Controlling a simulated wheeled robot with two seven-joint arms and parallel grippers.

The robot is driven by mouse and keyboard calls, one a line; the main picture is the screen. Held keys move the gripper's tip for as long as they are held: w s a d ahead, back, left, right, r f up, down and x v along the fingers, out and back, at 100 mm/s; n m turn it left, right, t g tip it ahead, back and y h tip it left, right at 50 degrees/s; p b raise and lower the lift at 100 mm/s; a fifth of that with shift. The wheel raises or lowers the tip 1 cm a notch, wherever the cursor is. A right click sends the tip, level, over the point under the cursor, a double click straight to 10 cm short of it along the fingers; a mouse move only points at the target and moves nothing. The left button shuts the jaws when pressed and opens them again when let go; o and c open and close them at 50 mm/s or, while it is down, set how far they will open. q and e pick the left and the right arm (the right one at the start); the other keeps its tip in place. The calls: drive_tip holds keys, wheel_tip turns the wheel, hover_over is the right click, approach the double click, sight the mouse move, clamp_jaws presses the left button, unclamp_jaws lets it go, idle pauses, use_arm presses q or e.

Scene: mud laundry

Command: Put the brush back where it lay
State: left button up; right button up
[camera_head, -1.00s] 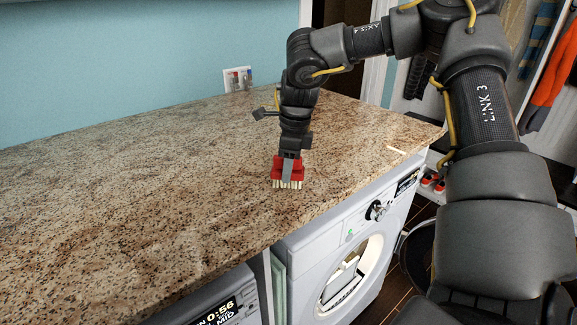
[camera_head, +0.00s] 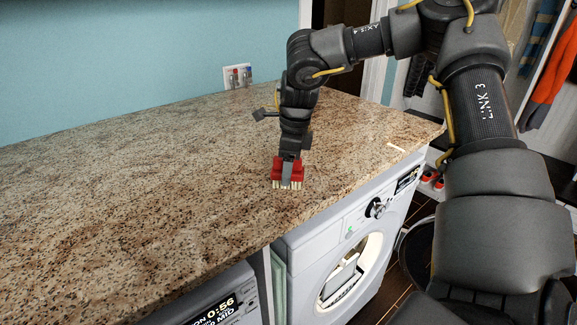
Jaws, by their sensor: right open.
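The brush (camera_head: 287,173) has a red body and pale bristles that point down. It stands on the speckled brown stone countertop (camera_head: 130,200), near the front edge above the washing machine. My right gripper (camera_head: 288,170) reaches down from above, its fingers around the middle of the red body. It is open, though the gap between finger and brush is too small to make out. Part of the brush is hidden behind the near finger. My left gripper is not in view.
A white washing machine (camera_head: 352,228) with its round door opening stands under the counter. A second appliance with a display (camera_head: 222,308) is to its left. A wall socket (camera_head: 238,76) is at the back. The counter to the left is clear.

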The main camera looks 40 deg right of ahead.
drive_tip(key=r, duration=0.7)
drive_tip(key=s+r+b, duration=0.1)
drive_tip(key=r, duration=0.2)
drive_tip(key=shift+d+r, duration=0.35)
drive_tip(key=shift+d, duration=0.05)
drive_tip(key=shift+d+r, duration=0.1)
drive_tip(key=shift+r, duration=0.5)
